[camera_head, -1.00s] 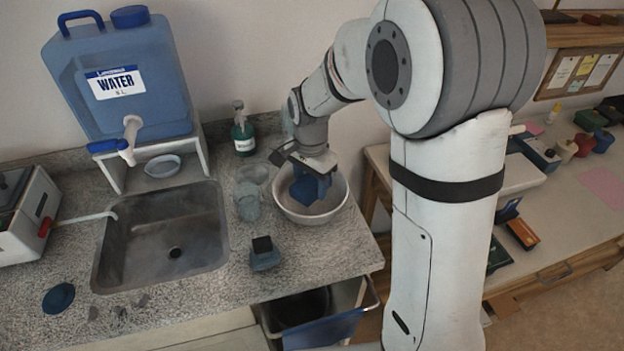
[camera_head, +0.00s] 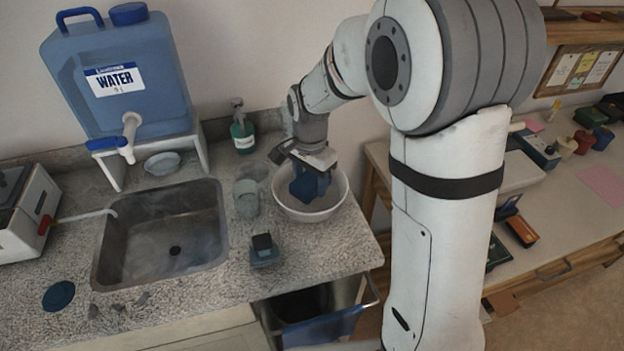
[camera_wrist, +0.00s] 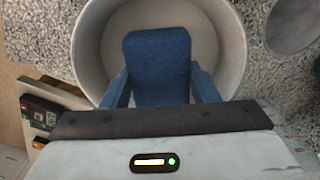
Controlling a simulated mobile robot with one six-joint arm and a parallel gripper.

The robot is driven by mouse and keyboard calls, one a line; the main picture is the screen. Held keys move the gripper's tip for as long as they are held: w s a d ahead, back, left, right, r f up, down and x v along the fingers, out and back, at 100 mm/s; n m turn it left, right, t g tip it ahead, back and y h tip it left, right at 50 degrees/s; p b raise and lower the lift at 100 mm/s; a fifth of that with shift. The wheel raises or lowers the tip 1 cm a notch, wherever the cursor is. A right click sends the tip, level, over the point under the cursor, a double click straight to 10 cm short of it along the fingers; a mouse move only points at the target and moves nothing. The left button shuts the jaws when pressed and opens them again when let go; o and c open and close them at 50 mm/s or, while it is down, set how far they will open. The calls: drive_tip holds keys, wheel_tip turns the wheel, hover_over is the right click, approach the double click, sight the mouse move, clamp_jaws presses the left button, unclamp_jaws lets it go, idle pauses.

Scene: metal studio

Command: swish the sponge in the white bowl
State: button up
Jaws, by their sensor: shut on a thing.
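The white bowl (camera_head: 333,205) stands on the granite counter to the right of the sink, near the counter's right end. My gripper (camera_wrist: 158,78) is shut on a blue sponge (camera_wrist: 157,52), with one finger at each side of it. In the head view the sponge (camera_head: 304,190) is inside the bowl's outline, below my gripper (camera_head: 311,178). In the wrist view the bowl's pale inside (camera_wrist: 205,40) surrounds the far end of the sponge. Whether the sponge touches the bowl's bottom cannot be told.
A clear cup (camera_head: 246,198) stands close to the bowl's left. A dark block on a blue-grey base (camera_head: 264,251) lies nearer the front. A green bottle (camera_head: 242,132) stands behind. The sink (camera_head: 165,235) and water jug (camera_head: 125,75) are to the left.

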drive_tip(key=shift+f+b, duration=0.6)
drive_tip(key=shift+f, duration=0.15)
idle(0.4)
drive_tip(key=shift+r, duration=0.2)
idle(0.3)
drive_tip(key=shift+r+p, duration=3)
drive_tip(key=shift+r, duration=0.95)
idle(0.9)
wheel_tip(320, 180, up, 4)
drive_tip(key=p, duration=0.2)
drive_tip(key=shift+p, duration=0.4)
